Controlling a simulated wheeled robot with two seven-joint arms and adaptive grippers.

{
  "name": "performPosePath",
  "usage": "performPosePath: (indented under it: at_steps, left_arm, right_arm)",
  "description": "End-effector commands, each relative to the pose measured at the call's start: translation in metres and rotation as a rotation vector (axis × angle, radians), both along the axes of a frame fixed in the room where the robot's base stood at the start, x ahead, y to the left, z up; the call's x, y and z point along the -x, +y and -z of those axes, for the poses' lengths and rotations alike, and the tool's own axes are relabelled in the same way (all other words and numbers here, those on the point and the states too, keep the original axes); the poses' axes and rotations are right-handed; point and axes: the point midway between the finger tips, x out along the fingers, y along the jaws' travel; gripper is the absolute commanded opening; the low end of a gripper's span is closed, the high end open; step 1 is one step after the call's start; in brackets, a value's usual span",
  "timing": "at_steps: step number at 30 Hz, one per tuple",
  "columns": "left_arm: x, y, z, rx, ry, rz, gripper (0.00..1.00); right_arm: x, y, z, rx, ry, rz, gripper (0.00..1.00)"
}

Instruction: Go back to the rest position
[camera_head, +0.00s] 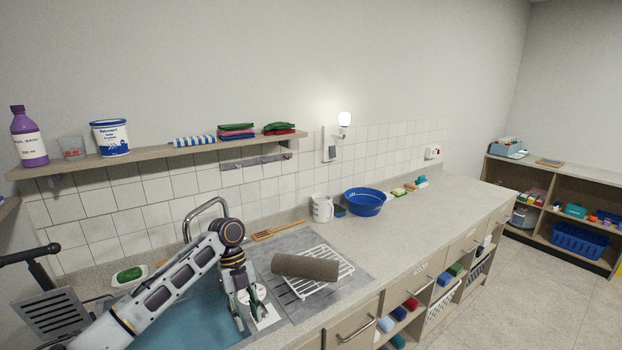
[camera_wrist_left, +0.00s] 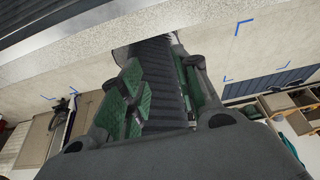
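My left gripper (camera_head: 250,315) hangs pointing down over the right side of the sink (camera_head: 190,315), near the steel drainboard (camera_head: 345,260). Its fingers stand apart in the head view, and I see nothing held there. In the left wrist view the green-padded fingers (camera_wrist_left: 160,95) are also apart. A dark ribbed shape shows between them; I cannot tell what it is. A white sheet with a round mark lies behind the fingers. My right gripper is in neither view.
A grey-brown roll (camera_head: 305,267) lies on a white rack (camera_head: 322,285) right of the gripper. The faucet (camera_head: 205,205) stands behind my arm. A white jug (camera_head: 322,208) and blue basin (camera_head: 364,202) stand farther right. A loaded shelf (camera_head: 165,155) runs above.

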Motion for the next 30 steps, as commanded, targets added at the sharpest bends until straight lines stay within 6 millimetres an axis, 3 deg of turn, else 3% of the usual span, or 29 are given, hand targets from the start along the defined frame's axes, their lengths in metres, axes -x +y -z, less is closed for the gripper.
performPosePath:
  at_steps: [14, 30]
  left_arm:
    - [0.022, -0.024, 0.035, -0.033, -0.005, -0.113, 0.32]
    - [0.074, -0.067, 0.092, -0.072, -0.027, -0.453, 0.32]
  right_arm:
    - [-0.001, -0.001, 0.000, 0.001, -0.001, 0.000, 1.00]
    - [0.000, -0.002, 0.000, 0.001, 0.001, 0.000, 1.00]
